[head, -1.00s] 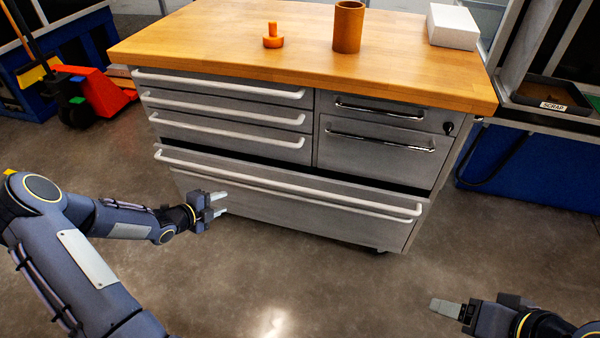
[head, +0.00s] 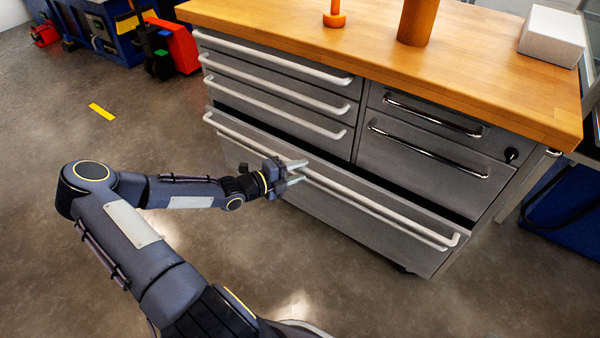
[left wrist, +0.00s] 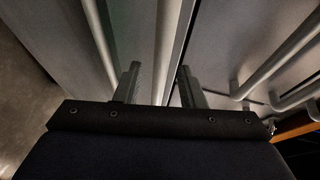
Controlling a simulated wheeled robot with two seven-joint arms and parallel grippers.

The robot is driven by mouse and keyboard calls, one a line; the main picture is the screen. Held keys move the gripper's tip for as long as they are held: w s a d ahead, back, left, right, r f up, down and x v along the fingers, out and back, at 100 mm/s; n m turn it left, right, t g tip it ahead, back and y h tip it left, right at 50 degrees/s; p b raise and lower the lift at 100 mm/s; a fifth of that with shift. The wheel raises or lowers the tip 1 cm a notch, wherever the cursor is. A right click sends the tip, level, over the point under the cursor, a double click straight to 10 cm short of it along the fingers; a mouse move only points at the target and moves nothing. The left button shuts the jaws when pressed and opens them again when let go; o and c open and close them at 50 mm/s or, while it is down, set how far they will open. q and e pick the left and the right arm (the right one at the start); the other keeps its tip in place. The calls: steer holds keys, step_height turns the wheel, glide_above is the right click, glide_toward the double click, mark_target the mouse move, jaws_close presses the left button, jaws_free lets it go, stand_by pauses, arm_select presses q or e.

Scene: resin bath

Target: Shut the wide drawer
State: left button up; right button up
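The wide drawer (head: 350,226) is the bottom drawer of the grey cabinet. It stands partly out, with a dark gap behind the top of its front panel. Its long pale handle (head: 400,215) runs across the front. My left gripper (head: 302,171) is at the drawer's front, near the middle of the handle, with its fingers apart. In the left wrist view, the handle bar (left wrist: 172,50) passes between the two open fingers (left wrist: 157,84); I cannot tell whether they touch it. My right gripper is not in view.
The cabinet's wooden top (head: 270,22) holds an orange knobbed piece (head: 334,18), a brown cylinder (head: 417,20) and a white box (head: 552,35). The upper drawers (head: 290,75) look shut. The floor (head: 60,250) to the left is clear. A red-and-black cart (head: 175,45) stands behind.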

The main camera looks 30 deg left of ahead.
arm_select(q)
steer(key=shift+w+d, duration=0.15)
steer(key=shift+w, duration=0.15)
jaws_close()
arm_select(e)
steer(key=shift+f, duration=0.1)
